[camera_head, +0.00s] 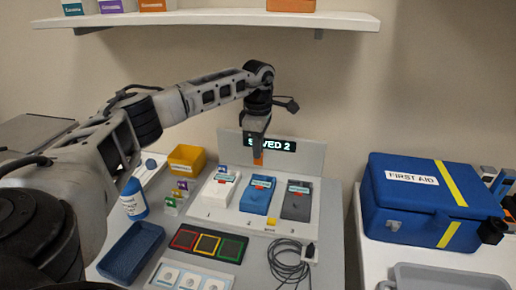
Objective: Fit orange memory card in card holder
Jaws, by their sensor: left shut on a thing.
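My left gripper (258,150) reaches in from the left and points down above the row of devices, in front of a display reading "SAVED 2", partly covering it. It is shut on the orange memory card (258,161), a small orange piece showing below the fingertips, above the blue device. A small rack with several coloured cards (175,197), which looks like the card holder, stands left of the devices; its slots are too small to make out. My right gripper is not clearly seen.
White (220,191), blue (257,196) and dark grey (297,203) devices stand on a white base. Nearby are a yellow bin (187,158), blue bottle (133,200), blue tray (131,252), coloured-square pad (208,243) and coiled cable (287,259). A blue first aid case (420,205) stands right.

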